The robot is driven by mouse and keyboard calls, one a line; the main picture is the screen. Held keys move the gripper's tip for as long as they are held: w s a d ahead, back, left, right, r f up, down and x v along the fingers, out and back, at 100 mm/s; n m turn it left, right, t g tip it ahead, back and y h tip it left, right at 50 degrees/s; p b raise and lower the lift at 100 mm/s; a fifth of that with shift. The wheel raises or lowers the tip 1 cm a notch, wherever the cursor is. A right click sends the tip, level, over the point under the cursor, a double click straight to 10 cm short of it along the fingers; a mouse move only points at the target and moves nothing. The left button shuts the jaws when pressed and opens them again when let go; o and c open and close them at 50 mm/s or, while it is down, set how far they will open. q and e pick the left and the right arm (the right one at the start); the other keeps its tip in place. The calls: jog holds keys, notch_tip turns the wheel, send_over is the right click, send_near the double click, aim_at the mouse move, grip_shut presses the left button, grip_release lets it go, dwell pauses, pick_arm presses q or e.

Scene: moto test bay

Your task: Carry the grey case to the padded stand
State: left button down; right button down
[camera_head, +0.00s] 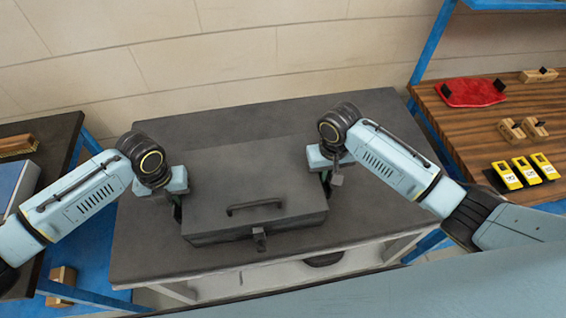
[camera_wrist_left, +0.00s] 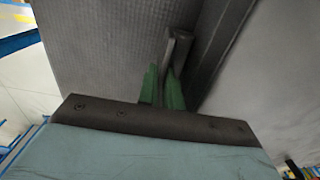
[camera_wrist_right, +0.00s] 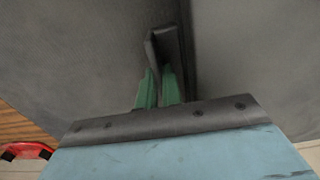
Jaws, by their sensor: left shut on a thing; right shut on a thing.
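The grey case (camera_head: 240,175) is closed, with a front handle and a latch facing me. It is over the dark grey top of a table (camera_head: 142,248) in the middle of the head view; I cannot tell whether it rests there or hangs just above. My left gripper (camera_head: 178,204) is shut on the side handle at the case's left end, its green fingers around the handle (camera_wrist_left: 180,48) in the left wrist view. My right gripper (camera_head: 327,182) is shut on the right side handle, also seen in the right wrist view (camera_wrist_right: 168,45). I cannot tell which surface is the padded stand.
A wooden bench (camera_head: 468,130) at the right holds a red item (camera_head: 470,92), wooden blocks (camera_head: 522,129) and several yellow devices (camera_head: 522,170). A dark bench (camera_head: 62,130) with a blue frame stands at the left. A pale wall (camera_head: 240,60) is behind the table.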

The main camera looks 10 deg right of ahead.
pick_arm(q)
jog(key=shift+f+b, duration=0.55)
jog(key=shift+f, duration=0.05)
pick_arm(e)
jog(key=shift+f, duration=0.6)
pick_arm(q)
jog(key=c, duration=2)
grip_release()
jog(key=shift+f, duration=0.15)
pick_arm(e)
jog(key=c, duration=2)
grip_release()
jog(key=shift+f, duration=0.15)
pick_arm(q)
jog(key=o, duration=0.4)
pick_arm(e)
jog(key=o, duration=0.4)
pick_arm(q)
jog(key=shift+o, duration=0.2)
pick_arm(e)
jog(key=shift+o, duration=0.2)
pick_arm(q)
jog(key=shift+r, duration=0.2)
pick_arm(e)
jog(key=shift+r, duration=0.2)
